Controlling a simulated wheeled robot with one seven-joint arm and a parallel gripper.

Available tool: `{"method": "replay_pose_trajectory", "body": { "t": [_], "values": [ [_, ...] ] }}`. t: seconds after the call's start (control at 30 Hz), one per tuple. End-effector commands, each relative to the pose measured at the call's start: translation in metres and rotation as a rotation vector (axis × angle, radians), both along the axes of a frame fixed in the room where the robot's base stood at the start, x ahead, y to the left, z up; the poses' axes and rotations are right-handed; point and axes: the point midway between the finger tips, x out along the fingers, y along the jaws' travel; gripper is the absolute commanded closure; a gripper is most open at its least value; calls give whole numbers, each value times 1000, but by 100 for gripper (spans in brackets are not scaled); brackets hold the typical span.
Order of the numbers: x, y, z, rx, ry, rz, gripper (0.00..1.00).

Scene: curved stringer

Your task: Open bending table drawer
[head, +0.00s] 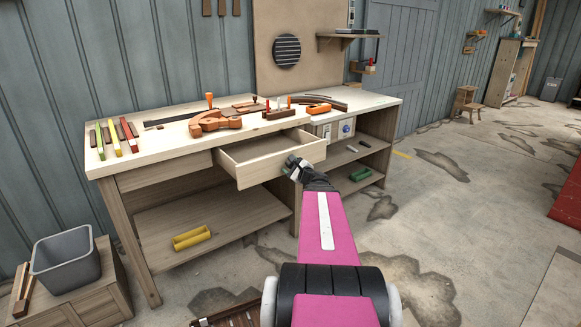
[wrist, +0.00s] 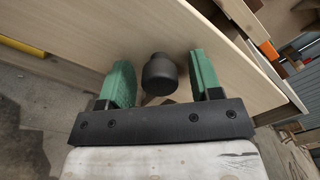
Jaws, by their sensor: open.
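The bending table (head: 165,148) is a wooden workbench with a pale top. Its drawer (head: 257,173) stands pulled out on the right side, its empty inside showing. In the wrist view the pale wooden drawer front (wrist: 95,28) carries a round black knob (wrist: 160,78). My gripper (head: 292,163) is at the drawer front. In the wrist view its green fingers (wrist: 161,66) are open, one on each side of the knob, with gaps visible between fingers and knob. In the head view the knob is hidden by my gripper.
Clamps, wooden forms and colored tools lie on the top, including an orange-brown clamp (head: 213,122). A yellow item (head: 192,237) lies on the lower shelf. A second bench (head: 375,101) adjoins at right. A grey bin (head: 66,262) stands at left. The floor at right is mostly clear.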

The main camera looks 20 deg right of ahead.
Motion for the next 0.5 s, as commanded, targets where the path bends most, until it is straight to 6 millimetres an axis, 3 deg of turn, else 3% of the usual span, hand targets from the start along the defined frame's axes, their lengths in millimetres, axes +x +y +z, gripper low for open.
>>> {"method": "replay_pose_trajectory", "body": {
  "t": [0.5],
  "values": [
    [-83, -14, 1, 0, 1, -2, 42]
  ]
}}
